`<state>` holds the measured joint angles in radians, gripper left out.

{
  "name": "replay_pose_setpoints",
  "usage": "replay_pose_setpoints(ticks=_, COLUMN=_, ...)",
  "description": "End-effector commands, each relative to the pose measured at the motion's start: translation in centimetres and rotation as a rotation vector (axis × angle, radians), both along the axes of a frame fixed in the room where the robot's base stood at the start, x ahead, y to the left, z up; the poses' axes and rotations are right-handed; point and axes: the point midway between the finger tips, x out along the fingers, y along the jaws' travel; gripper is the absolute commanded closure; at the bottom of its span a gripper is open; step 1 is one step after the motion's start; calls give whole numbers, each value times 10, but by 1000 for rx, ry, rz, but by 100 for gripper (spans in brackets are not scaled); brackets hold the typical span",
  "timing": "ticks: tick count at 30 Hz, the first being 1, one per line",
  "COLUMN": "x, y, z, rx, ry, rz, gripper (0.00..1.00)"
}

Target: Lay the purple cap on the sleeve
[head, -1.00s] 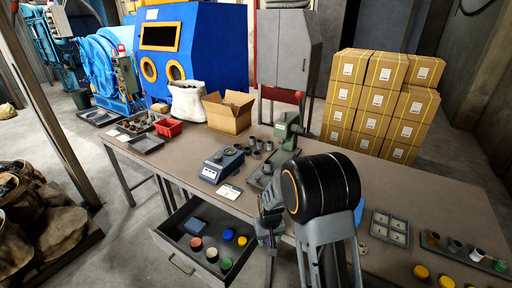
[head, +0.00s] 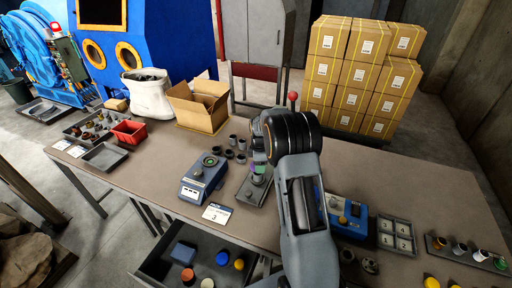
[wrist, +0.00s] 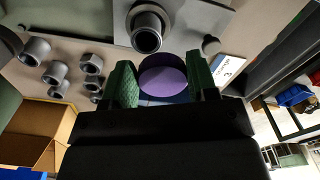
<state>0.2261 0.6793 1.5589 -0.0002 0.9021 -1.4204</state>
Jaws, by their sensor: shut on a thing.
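The purple cap (wrist: 163,78) is held between the green fingertips of my gripper (wrist: 161,82), seen in the wrist view. My gripper also shows in the head view (head: 259,170), above the grey press base (head: 246,194). A grey hollow sleeve (wrist: 148,33) stands on the press base in the wrist view, just beyond the fingertips in the picture. The cap appears apart from the sleeve; the height between them is hard to tell. In the head view my arm hides much of the press.
Several grey sleeves and nuts (head: 237,146) stand left of the press in the head view. A blue device (head: 203,178) and a card (head: 217,214) lie nearby. An open drawer (head: 161,262) holds coloured caps. A cardboard box (head: 199,104) stands behind.

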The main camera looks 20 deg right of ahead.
Motion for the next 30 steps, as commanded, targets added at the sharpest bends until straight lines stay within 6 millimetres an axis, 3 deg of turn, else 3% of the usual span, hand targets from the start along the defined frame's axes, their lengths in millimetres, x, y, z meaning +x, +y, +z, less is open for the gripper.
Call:
replay_pose_setpoints(ticks=5, x=6, y=-11, z=8, rx=0, ry=1, rz=102, gripper=69)
replay_pose_setpoints(ticks=11, x=7, y=-11, z=3, rx=0, ry=1, rz=124, gripper=69)
replay_pose_setpoints(ticks=30, x=7, y=-12, z=-44, rx=0, ry=1, rz=120, gripper=69)
